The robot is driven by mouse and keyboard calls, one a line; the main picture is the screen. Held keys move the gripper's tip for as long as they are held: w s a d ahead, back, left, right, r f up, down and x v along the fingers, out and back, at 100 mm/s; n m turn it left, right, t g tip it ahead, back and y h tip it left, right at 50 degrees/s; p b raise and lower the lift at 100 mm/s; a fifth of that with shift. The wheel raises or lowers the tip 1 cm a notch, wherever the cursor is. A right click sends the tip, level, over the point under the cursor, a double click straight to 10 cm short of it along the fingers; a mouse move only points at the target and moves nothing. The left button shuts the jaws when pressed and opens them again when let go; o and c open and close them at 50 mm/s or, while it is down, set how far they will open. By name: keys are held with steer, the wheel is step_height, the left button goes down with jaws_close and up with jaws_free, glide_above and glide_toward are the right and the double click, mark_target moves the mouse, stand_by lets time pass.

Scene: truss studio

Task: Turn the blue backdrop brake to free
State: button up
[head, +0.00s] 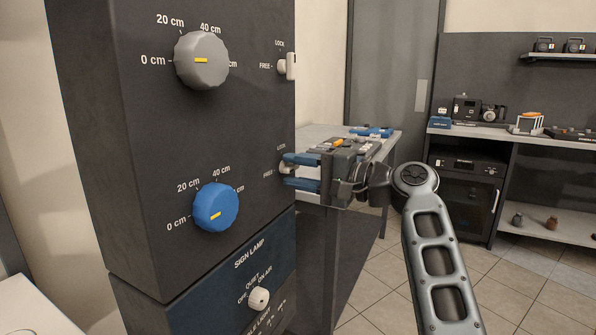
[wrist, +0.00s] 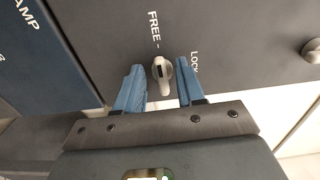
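The blue backdrop brake is a small pale grey lever (wrist: 162,75) on the dark panel, level with the blue dial (head: 216,207). In the wrist view its long shape runs roughly in line with the FREE mark, with the LOCK label to its right. My gripper (head: 300,172) is at the panel's right edge in the head view, where its blue fingers mostly hide the lever. In the wrist view my gripper (wrist: 160,92) is open, one finger on each side of the lever, with gaps showing on both sides.
Above is a grey dial (head: 202,60) with its own brake lever (head: 289,66), which also shows at the wrist view's right edge (wrist: 313,50). Below is the sign lamp knob (head: 259,298). A grey table (head: 318,134) stands behind my gripper. Tiled floor is clear at the right.

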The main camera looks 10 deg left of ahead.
steer(key=v, duration=0.7)
steer(key=shift+d, duration=0.4)
steer(key=shift+s, duration=0.1)
